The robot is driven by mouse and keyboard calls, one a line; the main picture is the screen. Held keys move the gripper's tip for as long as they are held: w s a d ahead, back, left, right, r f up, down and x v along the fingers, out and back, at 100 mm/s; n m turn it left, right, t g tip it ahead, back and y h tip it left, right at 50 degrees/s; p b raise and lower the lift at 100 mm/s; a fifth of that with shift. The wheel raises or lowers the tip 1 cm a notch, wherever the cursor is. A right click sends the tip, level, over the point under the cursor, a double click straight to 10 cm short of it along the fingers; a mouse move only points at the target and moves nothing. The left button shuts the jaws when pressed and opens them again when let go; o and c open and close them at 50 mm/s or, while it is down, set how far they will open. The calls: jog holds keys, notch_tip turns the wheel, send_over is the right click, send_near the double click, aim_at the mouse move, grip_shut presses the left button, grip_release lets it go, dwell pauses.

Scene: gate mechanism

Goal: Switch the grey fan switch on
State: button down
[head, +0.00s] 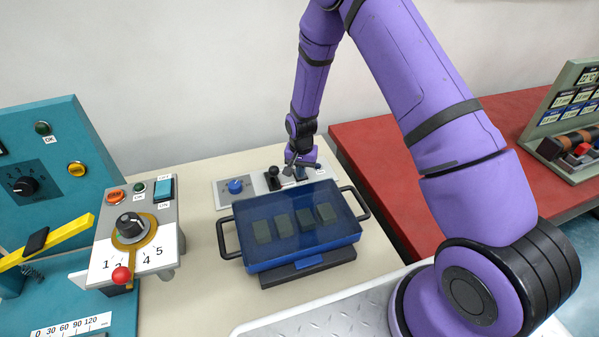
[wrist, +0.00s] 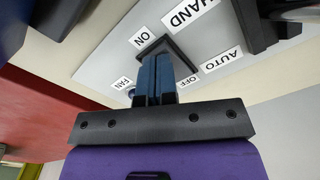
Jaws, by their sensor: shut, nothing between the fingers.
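The fan switch (wrist: 181,51) shows in the wrist view as a dark square frame on a light grey plate (wrist: 110,58). ON is printed at its upper left, OFF at its lower right and FAN further to the lower left. My gripper (wrist: 156,66) is shut and empty, its blue-tipped fingers together over the switch. The fingers hide most of the switch, so I cannot tell its rocker position or whether they touch it. In the head view my gripper (head: 299,170) is at the right part of the back panel and covers the switch there.
A black lever (head: 273,178) and a blue knob (head: 236,186) stand left of my gripper. A blue lidded tray (head: 262,266) with black handles lies in front. A teal station (head: 75,120) is at the left, a red table (head: 372,145) at the right.

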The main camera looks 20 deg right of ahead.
jog(key=shift+f, duration=0.15)
jog(key=shift+r, duration=3.5)
jog(key=shift+r, duration=0.3)
jog(key=s+d+r+n+t, duration=0.1)
jog(key=s+r, duration=0.2)
jog(key=r, duration=0.6)
jog(key=s+d+r+n+t, duration=0.1)
jog(key=s+r, duration=0.3)
jog(key=r, duration=0.6)
jog(key=s+d+r+n, duration=0.1)
jog(key=s+d+r, duration=0.15)
jog(key=r, duration=0.65)
jog(key=s+d+r+n+t, duration=0.1)
jog(key=s+r, duration=0.5)
jog(key=s, duration=0.6)
jog(key=s+d+r+n+t, duration=0.1)
jog(key=s+r, duration=0.5)
jog(key=s, duration=0.7)
jog(key=shift+s+d+r+n+t, duration=0.15)
jog(key=shift+s+d+n+t, duration=0.1)
jog(key=shift+n+t, duration=0.3)
